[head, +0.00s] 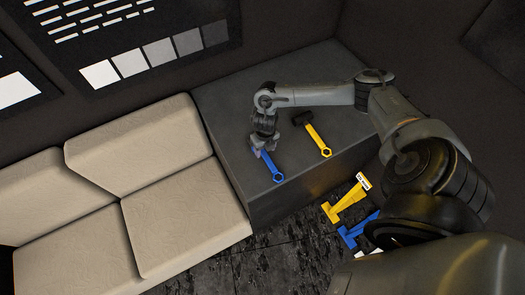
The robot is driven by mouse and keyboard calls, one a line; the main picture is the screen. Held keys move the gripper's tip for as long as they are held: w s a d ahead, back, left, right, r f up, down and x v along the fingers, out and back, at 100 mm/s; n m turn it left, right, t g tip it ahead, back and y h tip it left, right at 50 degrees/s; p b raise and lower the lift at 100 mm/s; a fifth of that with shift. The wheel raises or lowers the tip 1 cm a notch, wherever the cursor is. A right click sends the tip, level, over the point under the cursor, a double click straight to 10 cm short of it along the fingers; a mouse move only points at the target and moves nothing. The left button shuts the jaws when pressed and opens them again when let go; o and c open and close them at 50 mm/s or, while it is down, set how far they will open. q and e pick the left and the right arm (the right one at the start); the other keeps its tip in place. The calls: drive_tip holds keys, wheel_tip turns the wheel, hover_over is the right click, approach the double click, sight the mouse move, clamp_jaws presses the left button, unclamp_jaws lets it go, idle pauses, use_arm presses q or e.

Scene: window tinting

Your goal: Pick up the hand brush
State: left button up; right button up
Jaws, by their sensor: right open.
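My right gripper (262,147) is open and points down over the dark grey block. A blue-handled tool (271,167) with a ring at its end lies under and beside the fingertips. Its upper end is hidden by the gripper, and I cannot tell whether they touch. A yellow-handled tool (318,139) with a broad black head and a ring end lies on the block to the right, apart from the gripper. Both have a hand-brush-like shape, but bristles are too small to see. My left gripper is not in view.
The dark grey block (222,93) stands beside a beige sofa (180,225). A yellow T-shaped tool (345,201) and a blue one (352,233) are at the lower right, below the block's front edge. The block's left part is clear.

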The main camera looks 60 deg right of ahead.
sight(265, 154)
drive_tip(key=shift+f, duration=1.5)
clamp_jaws()
